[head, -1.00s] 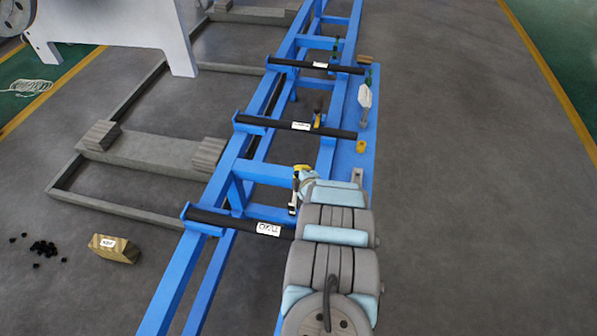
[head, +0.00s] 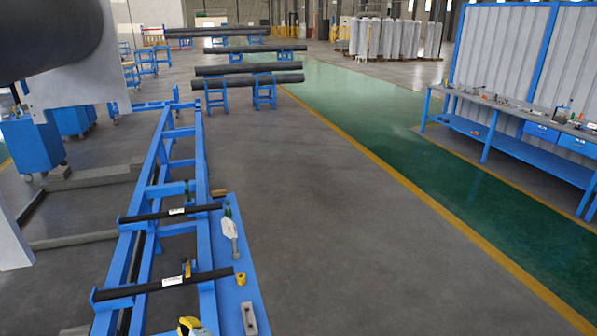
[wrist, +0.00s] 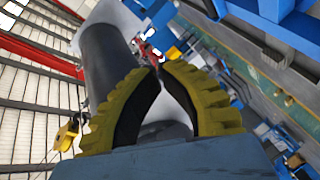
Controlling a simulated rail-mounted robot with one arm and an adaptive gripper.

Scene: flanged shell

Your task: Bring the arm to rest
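My gripper shows in the wrist view (wrist: 160,70), with two yellow ribbed fingers lined in black. Their tips meet or nearly meet, and no object is held between them. A narrow gap shows lower down between the finger pads. In the head view only a small yellow part of my gripper shows at the bottom edge, beside the blue rail frame (head: 203,180). The rest of my arm is out of that view. In the wrist view a large dark cylinder (wrist: 108,65) lies beyond the fingers.
Black labelled bars (head: 165,284) cross the blue frame. A narrow blue shelf (head: 235,265) beside it carries small items, including a yellow piece (head: 241,279). A workbench (head: 520,125) stands at right. Pipes (head: 250,81) rest on stands behind. The grey floor between is clear.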

